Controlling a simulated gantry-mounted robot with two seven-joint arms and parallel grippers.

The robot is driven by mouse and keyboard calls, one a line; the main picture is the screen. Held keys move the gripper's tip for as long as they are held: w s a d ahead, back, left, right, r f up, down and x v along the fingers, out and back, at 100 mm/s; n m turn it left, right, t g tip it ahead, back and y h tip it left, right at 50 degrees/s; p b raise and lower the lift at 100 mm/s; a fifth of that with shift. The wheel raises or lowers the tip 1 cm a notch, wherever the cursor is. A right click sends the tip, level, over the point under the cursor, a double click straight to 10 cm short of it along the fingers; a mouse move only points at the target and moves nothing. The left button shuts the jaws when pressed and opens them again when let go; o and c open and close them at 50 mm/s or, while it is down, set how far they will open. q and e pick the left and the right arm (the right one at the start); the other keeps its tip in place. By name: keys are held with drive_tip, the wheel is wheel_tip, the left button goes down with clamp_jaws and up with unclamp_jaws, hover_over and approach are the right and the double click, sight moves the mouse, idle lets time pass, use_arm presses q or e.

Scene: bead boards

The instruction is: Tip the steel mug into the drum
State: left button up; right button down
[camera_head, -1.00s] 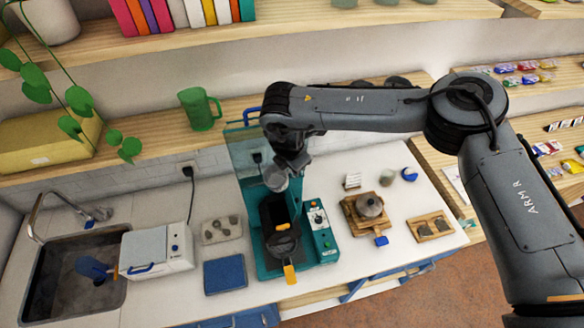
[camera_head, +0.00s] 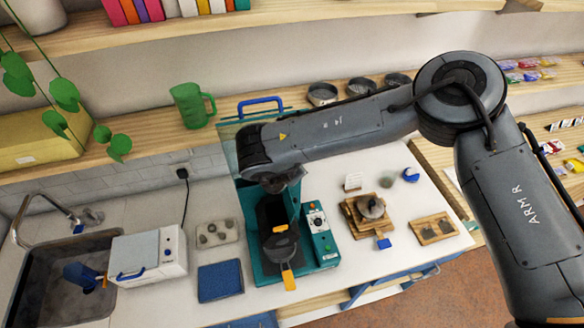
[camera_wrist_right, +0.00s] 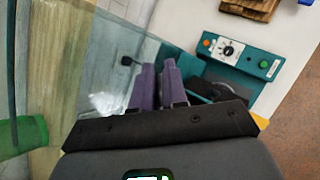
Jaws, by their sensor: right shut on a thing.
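The teal machine (camera_head: 262,262) stands on the counter with a dark opening, which looks like the drum (camera_head: 272,212), in its front. A dark pan with an orange handle (camera_head: 289,279) sits below the opening. My right forearm and wrist hang over the machine's top and hide the gripper in the head view. In the right wrist view my right gripper (camera_wrist_right: 157,86) has its purple fingers close together above the machine. The steel mug is hidden in the head view and not clear in the wrist view; its tilt cannot be told. My left gripper is not in view.
A clear panel (camera_head: 226,135) rises at the machine's back left. A green mug (camera_head: 188,106) stands on the shelf behind. A blue mat (camera_head: 220,281) and white box (camera_head: 148,253) lie left; a wooden stand (camera_head: 362,219) and tray (camera_head: 433,229) lie right.

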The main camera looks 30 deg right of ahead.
drive_tip(key=shift+s+a+r+t+h+b, duration=0.15)
drive_tip(key=shift+s+a+t+h+b, duration=0.15)
drive_tip(key=shift+t+h+b, duration=0.5)
drive_tip(key=shift+s+a+r+t+h+b, duration=0.1)
drive_tip(key=shift+s+a+t+h+b, duration=0.15)
drive_tip(key=shift+t+h+b, duration=0.5)
drive_tip(key=shift+d+r, duration=0.1)
drive_tip(key=shift+r, duration=0.05)
drive_tip(key=shift+w+r, duration=0.1)
drive_tip(key=shift+a, duration=0.2)
drive_tip(key=shift+s+a+t+h+b, duration=0.2)
drive_tip(key=shift+s+t+h+b, duration=0.15)
drive_tip(key=shift+b, duration=0.75)
drive_tip(key=shift+b, duration=0.5)
